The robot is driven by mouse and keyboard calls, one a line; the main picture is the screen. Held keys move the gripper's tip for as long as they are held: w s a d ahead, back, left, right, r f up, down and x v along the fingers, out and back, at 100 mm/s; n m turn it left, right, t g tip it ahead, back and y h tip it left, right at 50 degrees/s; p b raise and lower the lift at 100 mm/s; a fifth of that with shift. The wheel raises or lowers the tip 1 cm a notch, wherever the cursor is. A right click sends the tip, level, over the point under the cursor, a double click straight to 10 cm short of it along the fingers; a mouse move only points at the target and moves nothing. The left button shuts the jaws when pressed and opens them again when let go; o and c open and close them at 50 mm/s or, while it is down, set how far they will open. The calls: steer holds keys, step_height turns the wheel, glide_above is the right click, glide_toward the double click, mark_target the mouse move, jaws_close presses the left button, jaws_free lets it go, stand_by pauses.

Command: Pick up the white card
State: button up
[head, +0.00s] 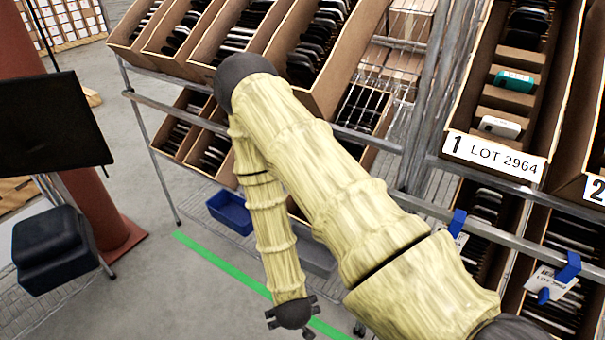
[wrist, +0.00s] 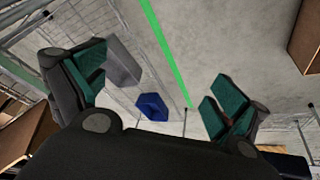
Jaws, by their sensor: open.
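A small white card-like item (head: 500,126) lies in the tilted carton labelled "1 LOT 2964" (head: 496,156) at the upper right of the head view, below a teal item (head: 514,81). White paper tags (head: 552,281) with blue clips hang on the rack lower down. I cannot tell for certain which of these is the white card. My gripper (head: 291,313) hangs low at the bottom middle of the head view, far left of and below the carton.
A metal rack carries several tilted cartons (head: 315,62) of dark items. A blue bin (head: 230,212) stands low by the rack. A black screen (head: 50,124) and a reddish column (head: 99,200) are at left. A green floor stripe (head: 220,266) crosses open floor.

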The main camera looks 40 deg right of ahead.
steer(key=w+d+r+m+t+h+p, duration=0.2)
steer(key=w+d+r+m+t+h, duration=0.25)
steer(key=w+r, duration=0.8)
steer(key=w+d+r+m+g+h+p, duration=0.1)
steer(key=w+d+r+m+g+h, duration=0.2)
steer(key=r, duration=0.4)
steer(key=w+d+r+m+g+h+p, duration=0.1)
steer(key=w+d+r+m+h, duration=0.2)
steer(key=w+r, duration=0.25)
steer(key=shift+t, duration=0.25)
steer(key=shift+p+x, duration=1.65)
steer(key=shift+x, duration=3.4)
steer(key=shift+s, duration=0.15)
steer(key=c, duration=1.1)
